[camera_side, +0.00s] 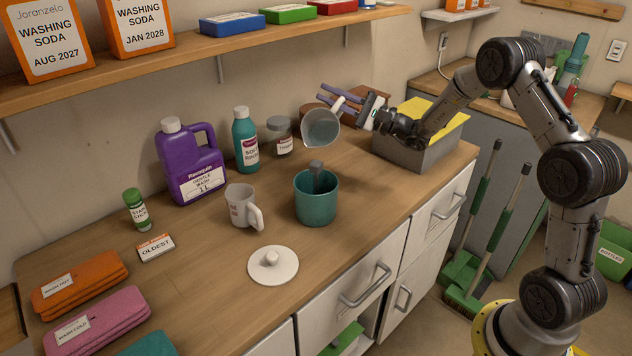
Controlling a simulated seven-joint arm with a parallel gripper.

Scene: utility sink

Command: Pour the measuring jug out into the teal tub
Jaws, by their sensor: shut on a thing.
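The measuring jug (322,130) is a grey, see-through vessel. It is held in the air above the counter, tilted, with its round side toward the camera. My gripper (364,108) is to its right and shut on the jug at its pale handle. The teal tub (316,209) stands upright on the counter below the jug, apart from it. I cannot tell what is in the jug or how full the tub is.
A white mug (240,206) stands left of the tub, and a white lid (273,265) lies in front. A purple bottle (190,165), teal bottle (245,145) and grey jar (281,140) stand behind. A grey bin (415,150) with yellow contents is at right.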

